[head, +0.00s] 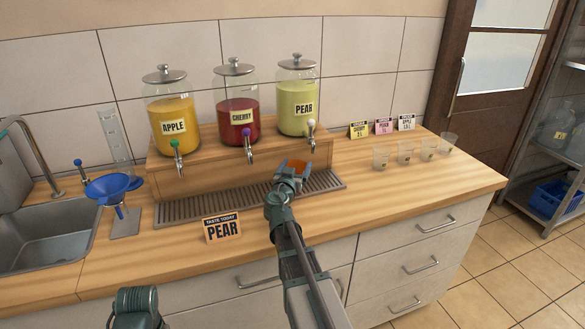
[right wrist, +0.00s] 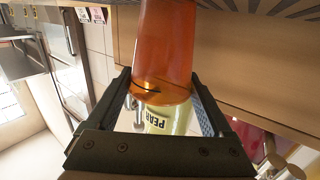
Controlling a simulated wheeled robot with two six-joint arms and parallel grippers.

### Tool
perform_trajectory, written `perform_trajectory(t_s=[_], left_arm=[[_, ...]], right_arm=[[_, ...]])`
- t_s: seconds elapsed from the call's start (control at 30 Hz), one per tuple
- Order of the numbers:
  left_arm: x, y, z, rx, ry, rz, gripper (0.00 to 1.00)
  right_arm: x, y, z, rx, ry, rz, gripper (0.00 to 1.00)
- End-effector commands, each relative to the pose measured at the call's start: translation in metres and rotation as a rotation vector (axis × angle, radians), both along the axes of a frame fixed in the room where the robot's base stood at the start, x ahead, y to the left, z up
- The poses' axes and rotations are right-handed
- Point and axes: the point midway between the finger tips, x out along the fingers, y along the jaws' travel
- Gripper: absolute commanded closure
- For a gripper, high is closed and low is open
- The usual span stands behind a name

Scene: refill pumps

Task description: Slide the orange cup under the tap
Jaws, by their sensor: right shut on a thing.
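The orange cup (head: 298,164) is a see-through tumbler, mostly hidden by my right gripper (head: 294,172) in the head view. In the right wrist view the cup (right wrist: 165,45) stands between the two fingers of the gripper (right wrist: 162,85), which is shut on it. The cup is at the drip grate (head: 240,197), near its right end, below and slightly left of the pear tap (head: 311,137). I cannot tell whether its base touches the grate. The pear dispenser (head: 297,98) holds pale green juice. A "Taste today: PEAR" sign (head: 222,228) stands in front. My left gripper's fingers do not show.
The apple dispenser (head: 174,125) and cherry dispenser (head: 238,112) stand left of the pear one. A blue funnel (head: 112,187) is near the sink (head: 45,240). Several clear cups (head: 405,155) and small price cards (head: 383,127) stand at right. The front right counter is clear.

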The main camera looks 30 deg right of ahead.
Motion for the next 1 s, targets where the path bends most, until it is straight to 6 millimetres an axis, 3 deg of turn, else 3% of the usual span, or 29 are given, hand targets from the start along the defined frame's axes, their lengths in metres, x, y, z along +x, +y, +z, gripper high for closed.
perform_trajectory(t_s=[1.0], left_arm=[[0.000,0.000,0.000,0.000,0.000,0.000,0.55]], right_arm=[[-0.007,-0.049,0.000,-0.001,0.001,-0.001,0.66]])
